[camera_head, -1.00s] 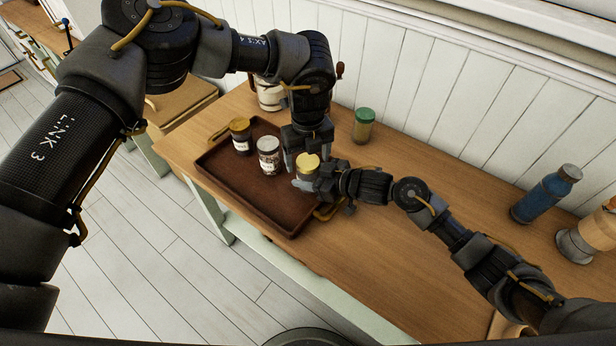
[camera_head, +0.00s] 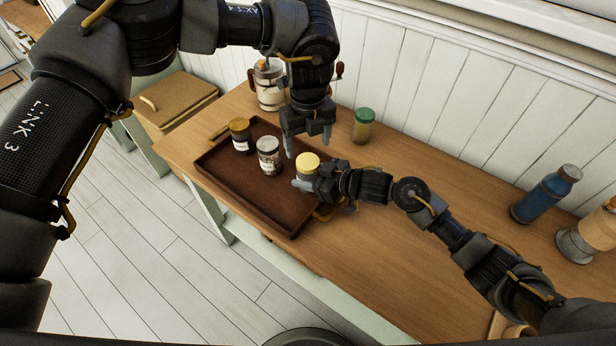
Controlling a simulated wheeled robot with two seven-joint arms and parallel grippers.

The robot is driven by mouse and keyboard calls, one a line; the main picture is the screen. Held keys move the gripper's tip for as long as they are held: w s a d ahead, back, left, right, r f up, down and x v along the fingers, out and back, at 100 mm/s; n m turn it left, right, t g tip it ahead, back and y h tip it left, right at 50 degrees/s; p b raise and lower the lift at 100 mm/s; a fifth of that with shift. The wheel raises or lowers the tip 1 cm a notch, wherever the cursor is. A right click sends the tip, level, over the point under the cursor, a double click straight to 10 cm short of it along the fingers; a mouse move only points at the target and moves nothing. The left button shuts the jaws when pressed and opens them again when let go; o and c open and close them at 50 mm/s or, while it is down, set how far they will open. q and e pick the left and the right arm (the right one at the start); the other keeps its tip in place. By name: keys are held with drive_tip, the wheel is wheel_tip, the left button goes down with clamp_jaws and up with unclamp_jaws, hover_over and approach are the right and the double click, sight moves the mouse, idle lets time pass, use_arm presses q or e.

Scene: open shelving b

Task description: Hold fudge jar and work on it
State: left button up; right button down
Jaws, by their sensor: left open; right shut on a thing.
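A jar with a yellow lid (camera_head: 308,161), which I take to be the fudge jar, is upright at the right end of the brown tray (camera_head: 232,197). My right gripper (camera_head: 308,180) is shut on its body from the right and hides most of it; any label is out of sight. The lid sits on top of the jar. My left gripper (camera_head: 308,144) is open and empty, pointing down just above and behind the lid, apart from it.
A labelled jar with a silver lid (camera_head: 268,157) and a dark jar with a brownish-gold lid (camera_head: 240,134) stand in the tray. A green-lidded jar (camera_head: 363,125), a white pitcher (camera_head: 269,90) and a blue bottle (camera_head: 545,194) stand near the wall.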

sight(308, 161)
use_arm(q)
wheel_tip(308, 161, up, 2)
drive_tip(key=shift+r+n, duration=0.25)
drive_tip(key=shift+n, duration=0.45)
use_arm(e)
drive_tip(key=shift+s+f, duration=0.15)
drive_tip(key=shift+f, duration=0.2)
drive_tip(key=shift+d, duration=0.1)
use_arm(q)
drive_tip(key=shift+f, duration=0.1)
drive_tip(key=shift+f, duration=3.95)
